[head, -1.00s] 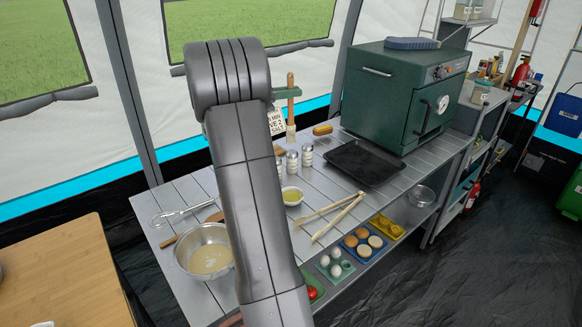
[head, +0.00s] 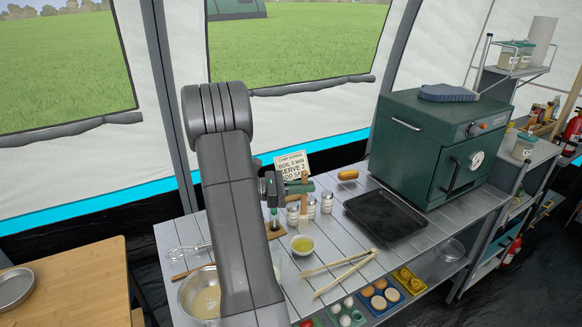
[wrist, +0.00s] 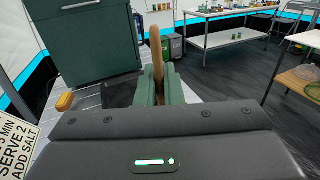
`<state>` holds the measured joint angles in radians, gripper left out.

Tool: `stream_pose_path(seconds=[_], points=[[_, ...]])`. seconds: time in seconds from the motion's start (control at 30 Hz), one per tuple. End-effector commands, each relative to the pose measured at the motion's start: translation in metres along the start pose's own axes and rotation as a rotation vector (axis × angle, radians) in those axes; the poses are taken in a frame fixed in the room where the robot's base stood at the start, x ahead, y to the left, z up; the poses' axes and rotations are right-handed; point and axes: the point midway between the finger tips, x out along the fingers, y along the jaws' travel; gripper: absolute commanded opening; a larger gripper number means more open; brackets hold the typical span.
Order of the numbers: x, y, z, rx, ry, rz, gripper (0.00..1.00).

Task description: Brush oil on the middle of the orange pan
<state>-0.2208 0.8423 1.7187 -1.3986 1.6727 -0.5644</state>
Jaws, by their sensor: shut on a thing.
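My gripper (wrist: 158,85) has green fingers shut on the wooden handle (wrist: 156,45) of a brush, seen in the wrist view. The brush's lower end is hard to make out there. A small white bowl of yellow-green oil (head: 302,244) stands on the table, below the gripper in the picture. I cannot see the orange pan in either current view; my arm hides part of the table.
A mixing bowl (head: 203,293) and whisk (head: 187,251) are at left. Several shakers (head: 310,208) stand behind the oil bowl. Wooden tongs (head: 345,270), a black tray (head: 386,216) and a green oven (head: 438,148) lie to the right. A sign (head: 291,166) stands behind.

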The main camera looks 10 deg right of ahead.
Motion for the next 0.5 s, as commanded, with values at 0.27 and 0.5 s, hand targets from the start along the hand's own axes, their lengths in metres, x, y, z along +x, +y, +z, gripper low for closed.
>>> stream_pose_path(seconds=[0.27, 0.5], points=[[0.003, -0.004, -0.01, 0.001, -0.002, -0.008, 0.0], [0.003, -0.004, -0.03, 0.001, -0.002, -0.007, 0.0]])
